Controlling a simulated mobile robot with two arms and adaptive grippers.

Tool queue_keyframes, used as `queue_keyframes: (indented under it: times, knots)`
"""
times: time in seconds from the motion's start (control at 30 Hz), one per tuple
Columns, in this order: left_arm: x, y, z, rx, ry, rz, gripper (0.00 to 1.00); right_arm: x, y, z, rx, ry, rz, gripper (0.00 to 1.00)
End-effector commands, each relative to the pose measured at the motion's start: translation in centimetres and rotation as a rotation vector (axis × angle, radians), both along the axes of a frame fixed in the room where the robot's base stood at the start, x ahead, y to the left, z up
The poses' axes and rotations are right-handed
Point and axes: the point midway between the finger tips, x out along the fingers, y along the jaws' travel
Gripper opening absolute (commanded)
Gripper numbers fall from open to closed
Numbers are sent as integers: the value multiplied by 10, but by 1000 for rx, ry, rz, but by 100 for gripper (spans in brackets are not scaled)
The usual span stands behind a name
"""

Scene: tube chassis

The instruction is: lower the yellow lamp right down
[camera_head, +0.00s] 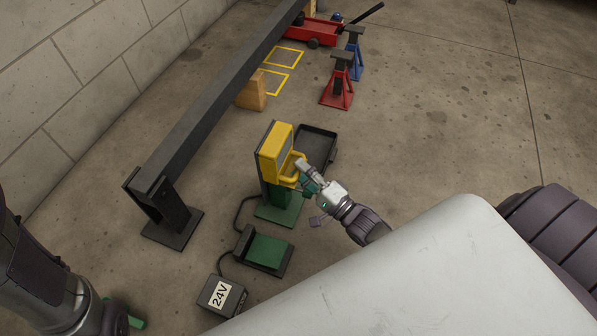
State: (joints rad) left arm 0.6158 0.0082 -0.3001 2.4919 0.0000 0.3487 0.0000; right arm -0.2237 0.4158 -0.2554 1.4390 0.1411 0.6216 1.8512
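The yellow lamp (274,150) is a boxy head with a grey face and a yellow handle (288,171) on its right side. It sits upright on a stand with a green base (279,209), with a green section showing between lamp and base. My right gripper (303,176) is at the handle, its fingers on the handle's right side. The frame is too small to show whether they are closed on it. Of my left arm, only dark and silver links show at the lower left; its gripper is not in clear view.
A black tray (319,142) lies behind the lamp. A pedal with a green plate (267,251) and a 24V box (222,296) stand in front, joined by cable. A long dark beam (215,100) runs along the left. Red (338,88) and blue (354,52) stands are farther back.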

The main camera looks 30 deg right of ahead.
Motion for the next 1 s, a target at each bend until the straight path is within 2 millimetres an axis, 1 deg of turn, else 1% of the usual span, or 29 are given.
queue_keyframes:
  times: [0.03,0.13,0.43,0.47,0.5,0.67,0.7,1.0]
  knots:
    - [-2,0,-1,0,-7,0,57,5,2,0,1,-2,0,39]
    - [-5,0,0,0,-16,1,57,10,3,1,0,0,0,39]
    - [-6,0,1,1,-17,1,57,12,4,2,-1,1,0,39]
    - [-6,0,1,1,-17,1,57,12,4,2,-1,1,0,36]
    - [-6,-1,1,1,-17,1,57,12,4,2,-1,1,0,29]
    - [-6,-1,1,2,-17,1,57,12,4,2,-1,1,0,2]
    - [-6,-1,1,2,-17,1,57,12,4,2,-1,1,0,0]
    - [-6,-1,1,2,-17,1,57,11,4,2,-1,1,0,0]
